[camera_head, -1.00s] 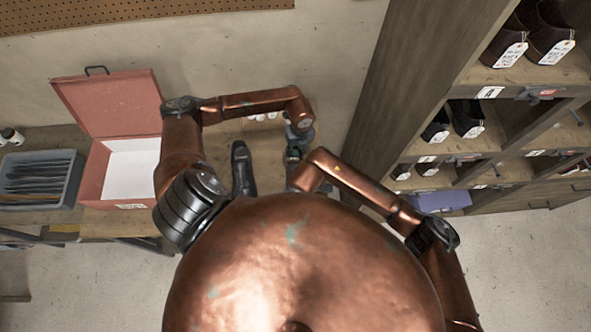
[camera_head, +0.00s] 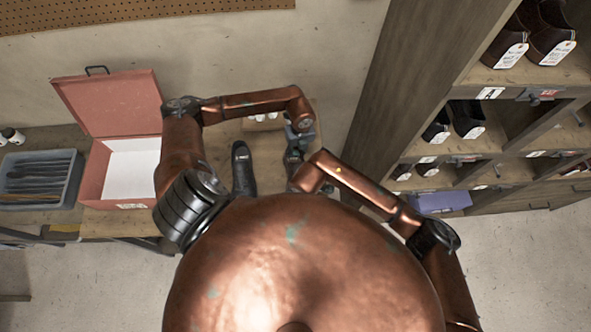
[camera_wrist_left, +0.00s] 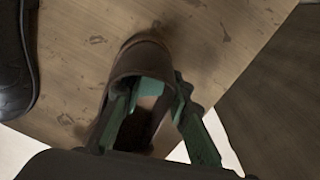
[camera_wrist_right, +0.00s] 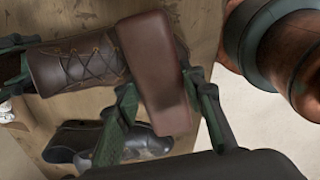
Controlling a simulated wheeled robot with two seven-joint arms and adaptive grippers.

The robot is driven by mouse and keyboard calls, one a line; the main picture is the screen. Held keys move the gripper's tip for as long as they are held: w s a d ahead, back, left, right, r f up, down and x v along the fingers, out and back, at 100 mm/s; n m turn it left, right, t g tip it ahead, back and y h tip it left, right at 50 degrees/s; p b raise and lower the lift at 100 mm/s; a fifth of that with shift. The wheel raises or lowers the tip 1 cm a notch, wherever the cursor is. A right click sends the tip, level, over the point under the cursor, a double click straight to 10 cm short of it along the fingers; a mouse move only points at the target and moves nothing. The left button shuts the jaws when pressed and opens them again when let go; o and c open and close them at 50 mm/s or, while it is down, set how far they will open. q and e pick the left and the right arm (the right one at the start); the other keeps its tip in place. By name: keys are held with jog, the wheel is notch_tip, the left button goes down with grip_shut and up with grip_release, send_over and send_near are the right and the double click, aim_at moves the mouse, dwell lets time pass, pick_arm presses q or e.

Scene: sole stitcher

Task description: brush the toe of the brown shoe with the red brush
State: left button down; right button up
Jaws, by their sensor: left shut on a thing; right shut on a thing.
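The brown shoe (camera_wrist_right: 75,66), with laces, is above the wooden bench top in the right wrist view; its opening shows in the left wrist view (camera_wrist_left: 145,60). My left gripper (camera_wrist_left: 160,110) is shut on the shoe around its opening. My right gripper (camera_wrist_right: 165,105) is shut on the red brush, a reddish-brown block (camera_wrist_right: 155,70). The brush lies across the toe end of the shoe and hides it; I cannot tell whether it touches. In the head view, my left gripper (camera_head: 300,132) and my right gripper (camera_head: 293,160) are close together and partly hidden by my arms.
A black shoe (camera_head: 243,170) stands on the bench left of my grippers. An open red box (camera_head: 92,180) and a grey tray (camera_head: 72,190) are farther left. A wooden shelf (camera_head: 395,90) with tagged shoes rises at the right.

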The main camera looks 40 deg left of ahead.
jog(key=shift+w+d, duration=0.8)
jog(key=shift+d, duration=0.05)
jog(key=shift+s+a+f, duration=0.1)
jog(key=shift+s+a, duration=1)
jog(key=shift+a, duration=0.1)
jog(key=shift+s+a+r, duration=0.2)
jog(key=shift+s+a, duration=0.75)
jog(key=shift+a, duration=0.1)
jog(key=shift+w+d+f, duration=0.15)
jog(key=shift+w+d, duration=0.45)
jog(key=shift+d, duration=0.1)
jog(key=shift+w+d+f, duration=0.15)
jog(key=shift+w+d, duration=0.45)
jog(key=shift+d, duration=0.05)
jog(key=shift+w+d, duration=0.9)
jog(key=shift+d, duration=0.05)
jog(key=shift+s+a+r, duration=0.2)
jog(key=shift+s+a, duration=1.95)
jog(key=shift+a, duration=0.15)
jog(key=shift+w+d, duration=1.05)
jog(key=shift+d, duration=0.1)
